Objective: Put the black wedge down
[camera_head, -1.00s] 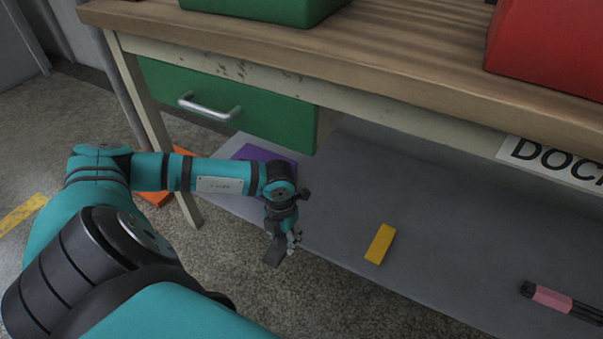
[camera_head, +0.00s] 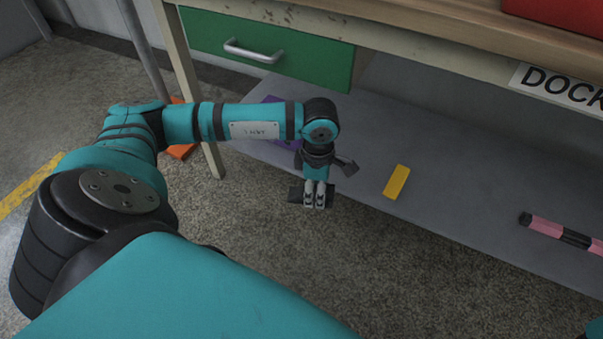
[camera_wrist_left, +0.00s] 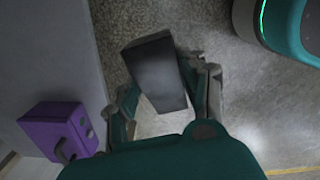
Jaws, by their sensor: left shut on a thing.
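The black wedge (camera_wrist_left: 157,72) is a dark grey-black block between the fingers of my left gripper in the left wrist view. In the head view the black wedge (camera_head: 297,195) shows as a dark piece at the fingertips. My left gripper (camera_head: 315,201) is shut on it, pointing down in front of the lower shelf's edge, with carpet-like grey floor behind it in the picture. The gripper's fingers also show in the left wrist view (camera_wrist_left: 166,95). How high the wedge is above the floor I cannot tell. My right gripper is not in view.
The grey lower shelf (camera_head: 450,200) holds a yellow block (camera_head: 397,182), a pink-and-black bar (camera_head: 562,234) and a purple box (camera_wrist_left: 60,130). A green drawer (camera_head: 270,50) hangs above under the bench top. An orange thing (camera_head: 180,150) lies by the bench leg. The floor in front is open.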

